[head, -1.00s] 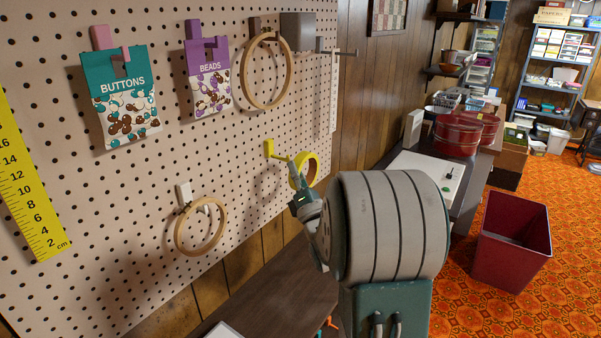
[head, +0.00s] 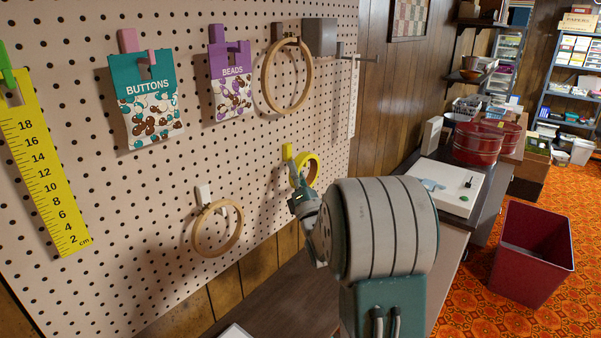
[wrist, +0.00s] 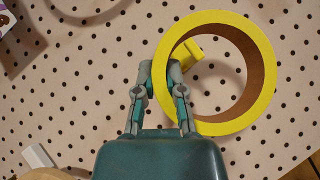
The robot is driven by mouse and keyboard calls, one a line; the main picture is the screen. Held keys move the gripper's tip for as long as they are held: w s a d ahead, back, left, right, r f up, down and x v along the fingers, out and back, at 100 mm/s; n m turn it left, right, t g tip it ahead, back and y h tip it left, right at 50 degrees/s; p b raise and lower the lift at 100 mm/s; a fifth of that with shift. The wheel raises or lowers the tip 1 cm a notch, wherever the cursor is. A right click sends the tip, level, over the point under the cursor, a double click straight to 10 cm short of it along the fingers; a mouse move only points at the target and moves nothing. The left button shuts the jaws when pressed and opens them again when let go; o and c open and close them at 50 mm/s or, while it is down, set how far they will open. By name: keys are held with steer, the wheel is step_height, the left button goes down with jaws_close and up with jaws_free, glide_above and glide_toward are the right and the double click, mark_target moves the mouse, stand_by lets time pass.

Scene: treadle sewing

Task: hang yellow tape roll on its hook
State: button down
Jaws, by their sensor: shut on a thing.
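The yellow tape roll (head: 314,168) is held up near the pegboard, with its brown inner core showing in the wrist view (wrist: 262,75). My gripper (wrist: 160,72) is shut on the left part of the roll's rim; it also shows in the head view (head: 299,194). The yellow hook (head: 287,152) is fixed to the pegboard just left of the roll. In the wrist view the hook (wrist: 187,55) shows inside the roll's opening, near its upper left inner edge. I cannot tell how far the hook reaches through the ring, or whether they touch.
The pegboard (head: 150,190) also carries a wooden hoop (head: 218,250) below left, another hoop (head: 265,80) above, the beads packet (head: 232,95), the buttons packet (head: 150,110) and a yellow ruler (head: 40,160). A dark table (head: 275,300) runs below.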

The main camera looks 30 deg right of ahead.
steer(key=shift+w+a, duration=0.2)
steer(key=shift+w, duration=0.4)
steer(key=shift+w+a, duration=0.2)
steer(key=shift+w, duration=0.35)
steer(key=shift+f, duration=0.8)
steer(key=c, duration=0.6)
jaws_free()
steer(key=shift+c, duration=0.2)
steer(key=v, duration=1.2)
steer(key=shift+w+f, duration=0.1)
steer(key=shift+w, duration=0.05)
